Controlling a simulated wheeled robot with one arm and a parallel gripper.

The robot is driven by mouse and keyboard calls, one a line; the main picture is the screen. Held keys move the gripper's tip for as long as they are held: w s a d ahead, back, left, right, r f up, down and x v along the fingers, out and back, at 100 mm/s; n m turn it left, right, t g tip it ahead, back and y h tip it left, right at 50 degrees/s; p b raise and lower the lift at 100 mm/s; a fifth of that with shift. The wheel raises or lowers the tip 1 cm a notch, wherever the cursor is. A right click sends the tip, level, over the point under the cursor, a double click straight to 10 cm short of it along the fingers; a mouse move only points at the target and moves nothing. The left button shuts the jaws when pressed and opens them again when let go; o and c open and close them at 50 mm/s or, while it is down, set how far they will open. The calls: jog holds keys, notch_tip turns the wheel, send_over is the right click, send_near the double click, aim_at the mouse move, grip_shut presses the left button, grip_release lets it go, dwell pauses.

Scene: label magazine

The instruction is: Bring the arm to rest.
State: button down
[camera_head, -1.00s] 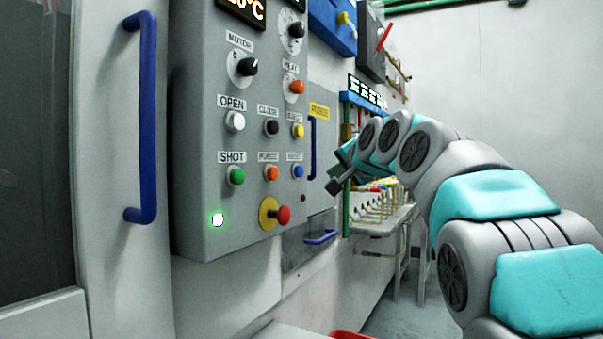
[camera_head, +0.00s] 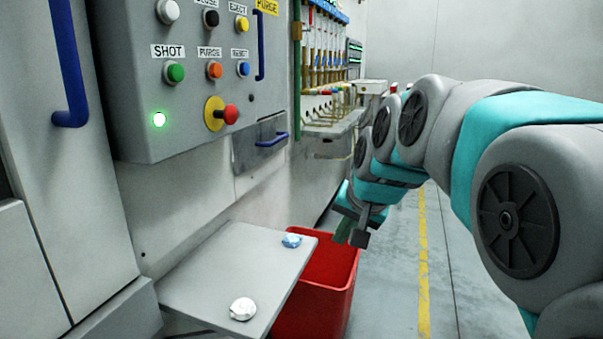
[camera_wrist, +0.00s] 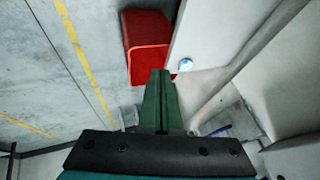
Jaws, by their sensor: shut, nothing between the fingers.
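My gripper (camera_head: 351,232) hangs pointing down at the end of my arm in the head view, beside the upper right edge of a red bin (camera_head: 338,272). In the wrist view my gripper (camera_wrist: 160,76) shows as two green fingers closed together with nothing between them. The fingertips appear just below the red bin (camera_wrist: 147,32) in that picture. My arm comes in from the right side of the head view, bent down at the wrist.
A grey shelf (camera_head: 225,272) holds a white lump (camera_head: 243,308) and a blue-white lump (camera_head: 291,240). A control panel (camera_head: 190,115) with buttons and a blue handle (camera_head: 68,70) are on the left. The floor (camera_head: 395,290) with a yellow line is open on the right.

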jog(key=s+d+f+n+g, duration=0.1)
jog(key=s+d+f+g, duration=0.1)
jog(key=s+f, duration=0.4)
jog(key=s+d+f+n+g+h, duration=0.1)
jog(key=s+d+f+g, duration=0.2)
jog(key=s+f, duration=0.4)
jog(key=s+d+f+n+g+h, duration=0.1)
jog(key=s+f, duration=0.5)
jog(key=s, duration=1.3)
jog(key=shift+d+f+n+g, duration=0.35)
jog(key=shift+d+n+g, duration=0.15)
jog(key=shift+d+g, duration=0.4)
